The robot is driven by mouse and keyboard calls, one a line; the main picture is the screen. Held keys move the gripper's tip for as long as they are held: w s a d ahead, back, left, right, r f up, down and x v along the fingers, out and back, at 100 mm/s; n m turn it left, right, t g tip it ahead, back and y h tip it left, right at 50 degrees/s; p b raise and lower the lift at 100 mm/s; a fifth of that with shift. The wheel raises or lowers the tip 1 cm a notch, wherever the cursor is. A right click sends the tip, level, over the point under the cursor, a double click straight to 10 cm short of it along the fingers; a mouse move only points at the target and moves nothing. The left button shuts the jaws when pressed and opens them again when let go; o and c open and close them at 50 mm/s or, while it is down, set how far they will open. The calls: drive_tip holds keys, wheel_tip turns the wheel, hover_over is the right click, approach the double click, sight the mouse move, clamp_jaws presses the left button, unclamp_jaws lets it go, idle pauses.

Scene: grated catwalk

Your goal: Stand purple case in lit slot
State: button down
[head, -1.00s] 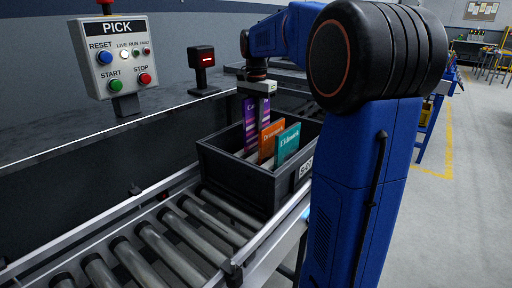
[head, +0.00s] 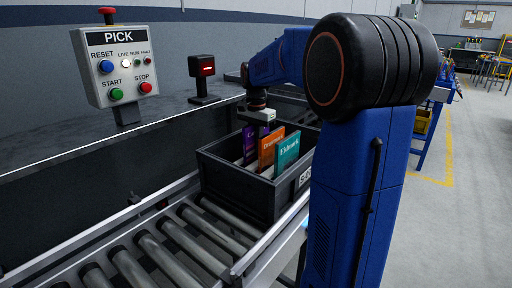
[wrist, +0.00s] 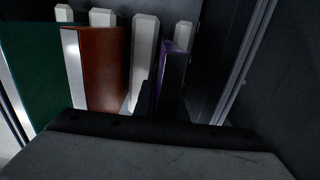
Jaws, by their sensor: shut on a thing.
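The purple case (head: 248,143) is upright and partly down inside the dark tote (head: 238,190), behind an orange case. My gripper (head: 258,122) is shut on its top, and a finger covers part of its face. In the wrist view the purple case (wrist: 173,78) shows nearly edge-on between pale divider posts (wrist: 144,60); its lower end is hidden. I cannot tell whether it touches the tote floor. No lit slot can be made out in either view.
The orange case (head: 267,150) and teal case (head: 287,153) stand in the tote's nearer slots. The tote sits on a roller conveyor (head: 185,240) with side rails. A PICK control box (head: 115,65) and a red-lit device (head: 204,68) stand behind.

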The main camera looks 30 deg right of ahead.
drive_tip(key=shift+f, duration=0.45)
drive_tip(key=c, duration=1.8)
unclamp_jaws()
drive_tip(key=shift+w+r, duration=0.2)
drive_tip(key=shift+r, duration=4.4)
drive_tip(key=shift+w+r, duration=0.15)
drive_tip(key=shift+r, duration=4.4)
